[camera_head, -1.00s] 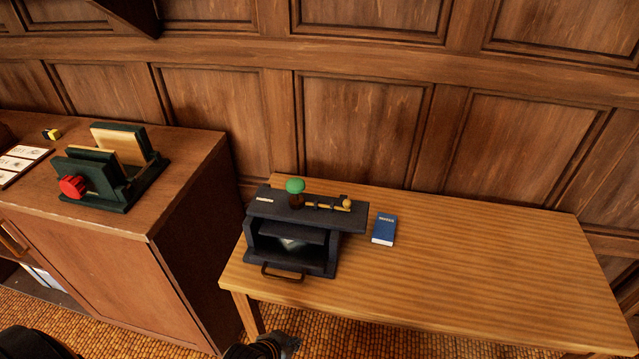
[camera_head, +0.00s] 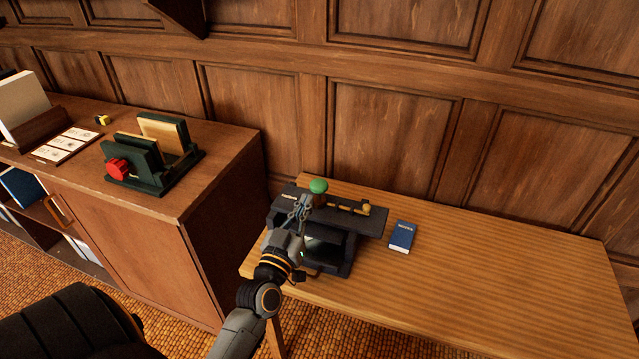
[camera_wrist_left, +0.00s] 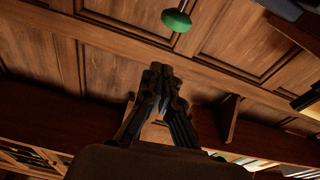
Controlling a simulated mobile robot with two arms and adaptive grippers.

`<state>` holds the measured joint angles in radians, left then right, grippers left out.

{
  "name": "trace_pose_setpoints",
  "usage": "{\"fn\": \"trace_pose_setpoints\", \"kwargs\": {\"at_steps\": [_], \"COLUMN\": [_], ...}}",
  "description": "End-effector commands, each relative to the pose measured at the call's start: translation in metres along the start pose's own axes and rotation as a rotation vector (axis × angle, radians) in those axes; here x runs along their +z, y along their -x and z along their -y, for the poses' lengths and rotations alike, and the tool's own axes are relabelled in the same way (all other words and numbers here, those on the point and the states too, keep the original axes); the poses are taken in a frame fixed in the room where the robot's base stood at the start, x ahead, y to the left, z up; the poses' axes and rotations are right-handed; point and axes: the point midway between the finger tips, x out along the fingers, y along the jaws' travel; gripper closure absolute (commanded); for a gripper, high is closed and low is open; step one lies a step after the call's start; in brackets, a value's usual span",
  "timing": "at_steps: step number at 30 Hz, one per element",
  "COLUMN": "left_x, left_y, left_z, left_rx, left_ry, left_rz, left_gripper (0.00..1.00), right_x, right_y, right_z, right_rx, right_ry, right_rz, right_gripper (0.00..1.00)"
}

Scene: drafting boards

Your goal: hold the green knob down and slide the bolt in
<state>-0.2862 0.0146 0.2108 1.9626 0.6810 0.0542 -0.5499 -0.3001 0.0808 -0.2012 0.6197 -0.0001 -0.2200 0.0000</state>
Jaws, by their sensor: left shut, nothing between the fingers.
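The green knob (camera_head: 318,186) stands up from the top of a dark box-like device (camera_head: 371,222) on the wooden table. It also shows in the left wrist view as a green cap (camera_wrist_left: 176,20) on a thin stem, beyond the fingers. The brass bolt (camera_head: 349,207) lies along the device's top, to the right of the knob, with a round end (camera_head: 366,209). My left gripper (camera_head: 303,202) is shut and empty, just left of and below the knob in the head view; touching cannot be told. Its arm hides part of the device's front. My right gripper is not in view.
A blue book (camera_head: 401,236) lies on the table (camera_head: 500,275) right of the device; the table's right side is clear. On the cabinet (camera_head: 225,180) at left stand a green rack (camera_head: 137,188) with a red knob (camera_head: 117,169) and white cards (camera_head: 66,146).

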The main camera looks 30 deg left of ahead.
Motion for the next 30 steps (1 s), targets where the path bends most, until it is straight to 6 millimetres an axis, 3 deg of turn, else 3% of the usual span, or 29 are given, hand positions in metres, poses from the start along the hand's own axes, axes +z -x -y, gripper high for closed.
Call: {"fn": "trace_pose_setpoints", "kwargs": {"at_steps": [4,17,22,30], "left_x": [-0.009,-0.011,-0.014,-0.016], "left_y": [-0.002,-0.009,-0.034,-0.093], "left_z": [0.010,0.010,0.011,0.013], "left_rx": [-0.035,-0.036,-0.035,-0.035], "left_ry": [0.003,0.004,0.003,0.003], "left_rz": [-0.038,-0.041,-0.043,-0.042], "left_gripper": [1.00,1.00,1.00,1.00], "right_x": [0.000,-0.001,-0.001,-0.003], "right_y": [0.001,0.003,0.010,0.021], "right_z": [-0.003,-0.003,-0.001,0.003], "right_rx": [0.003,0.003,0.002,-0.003], "right_ry": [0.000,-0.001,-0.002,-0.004], "right_rz": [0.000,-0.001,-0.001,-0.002], "right_gripper": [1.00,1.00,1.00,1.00]}}
